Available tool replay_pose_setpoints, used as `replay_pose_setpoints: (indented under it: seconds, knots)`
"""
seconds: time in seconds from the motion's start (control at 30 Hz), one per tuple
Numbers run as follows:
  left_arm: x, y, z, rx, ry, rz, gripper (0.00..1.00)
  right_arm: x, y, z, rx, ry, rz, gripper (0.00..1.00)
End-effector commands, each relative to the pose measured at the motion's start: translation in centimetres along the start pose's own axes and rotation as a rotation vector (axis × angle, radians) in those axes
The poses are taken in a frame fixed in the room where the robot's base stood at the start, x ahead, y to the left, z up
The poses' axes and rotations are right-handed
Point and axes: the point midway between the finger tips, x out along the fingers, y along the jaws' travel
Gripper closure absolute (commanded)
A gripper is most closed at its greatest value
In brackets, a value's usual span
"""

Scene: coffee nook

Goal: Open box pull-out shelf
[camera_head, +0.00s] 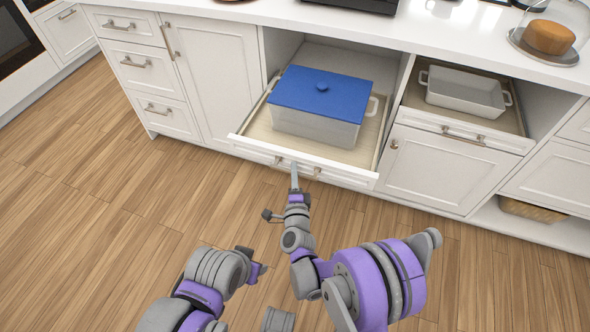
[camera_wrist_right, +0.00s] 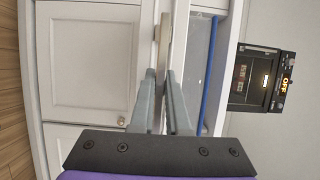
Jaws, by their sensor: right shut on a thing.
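The pull-out shelf (camera_head: 255,131) is partly out of its cabinet opening, with its front panel and side rails showing. A large white box with a blue lid (camera_head: 321,93) stands on it. My right gripper (camera_head: 294,166) is at the front panel, shut on the shelf handle (camera_head: 317,172). In the right wrist view, the fingers (camera_wrist_right: 163,78) close around the handle bar (camera_wrist_right: 163,40). The blue lid edge (camera_wrist_right: 211,72) shows beside them. My left gripper (camera_head: 258,268) is low over the floor, away from the shelf; its finger opening is not clear.
A second shelf (camera_head: 420,97) to the right holds a white baking dish (camera_head: 465,91). Drawers and doors flank the opening. The counter (camera_head: 250,14) runs above, with a cake under a glass dome (camera_head: 549,37). The wooden floor (camera_head: 100,200) before the cabinets is clear.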

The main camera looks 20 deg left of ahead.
Motion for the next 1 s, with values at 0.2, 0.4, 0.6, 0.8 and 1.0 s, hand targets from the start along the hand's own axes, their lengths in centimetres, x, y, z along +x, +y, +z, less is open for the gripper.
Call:
replay_pose_setpoints:
  seconds: [0.2, 0.4, 0.6, 0.8, 1.0]
  knots:
    - [0.0, 0.0, 0.0, 0.000, 0.000, 0.000, 0.50, 0.0, 0.0, 0.0, 0.000, 0.000, -0.001, 1.00]
    - [0.0, 0.0, 0.0, 0.000, 0.000, 0.000, 0.50, 0.0, 0.0, 0.0, 0.000, 0.000, -0.001, 0.59]
    - [0.0, 0.0, 0.0, 0.000, 0.000, 0.000, 0.50, 0.0, 0.0, 0.0, 0.000, 0.000, 0.000, 0.56]
    - [-0.1, 0.0, 0.0, 0.000, 0.000, 0.000, 0.50, -0.6, 0.0, 0.0, 0.001, 0.000, 0.000, 0.56]
    - [-0.5, 0.0, -0.1, 0.000, 0.001, 0.000, 0.50, -4.1, -0.1, 0.1, 0.001, -0.001, -0.001, 0.56]
